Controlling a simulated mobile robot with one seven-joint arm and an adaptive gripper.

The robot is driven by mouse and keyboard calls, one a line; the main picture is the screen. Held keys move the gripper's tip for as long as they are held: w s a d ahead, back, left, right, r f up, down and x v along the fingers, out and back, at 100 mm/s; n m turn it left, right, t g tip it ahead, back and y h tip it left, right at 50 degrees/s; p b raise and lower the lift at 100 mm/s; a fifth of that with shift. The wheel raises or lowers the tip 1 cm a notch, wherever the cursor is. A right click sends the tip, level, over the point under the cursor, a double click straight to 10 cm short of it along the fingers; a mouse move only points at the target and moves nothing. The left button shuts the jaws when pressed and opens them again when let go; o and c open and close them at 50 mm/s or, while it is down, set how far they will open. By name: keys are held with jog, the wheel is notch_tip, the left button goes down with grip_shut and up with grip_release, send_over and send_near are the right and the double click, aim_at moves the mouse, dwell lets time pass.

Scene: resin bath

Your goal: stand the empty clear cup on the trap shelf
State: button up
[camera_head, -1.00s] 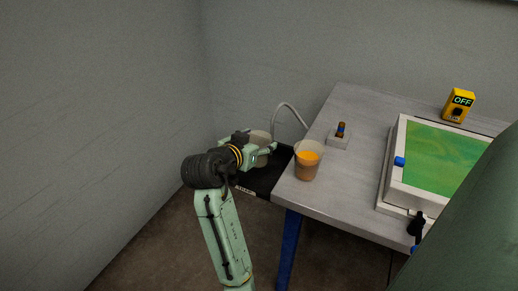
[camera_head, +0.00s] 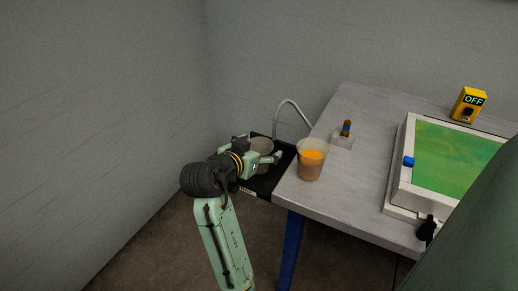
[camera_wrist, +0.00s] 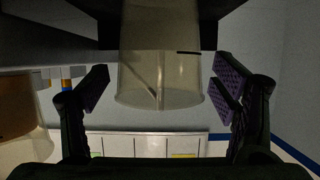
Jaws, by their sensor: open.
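The empty clear cup (camera_head: 262,145) stands upright on the black trap shelf (camera_head: 262,184), left of the table. My gripper (camera_head: 261,151) is at the cup, with its fingers on either side of it. In the wrist view, which looks upside down, the cup (camera_wrist: 160,75) sits between the two open fingers (camera_wrist: 160,92). A gap shows between each finger pad and the cup wall. The shelf (camera_wrist: 105,28) meets the cup's base at the top of that view. My gripper hides part of the cup in the head view.
A cup of orange liquid (camera_head: 311,165) stands on the table's (camera_head: 340,195) near left corner. Behind it are a hose (camera_head: 291,103) and a small block with a brown, blue-banded piece (camera_head: 345,134). A framed green bath (camera_head: 450,155) and yellow OFF box (camera_head: 468,105) are at right.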

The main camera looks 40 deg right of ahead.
jog(key=shift+r, duration=0.1)
jog(key=shift+a+r, duration=0.15)
jog(key=shift+r, duration=0.05)
jog(key=v, duration=1.1)
jog(key=shift+s+a, duration=0.2)
jog(key=shift+a, duration=0.1)
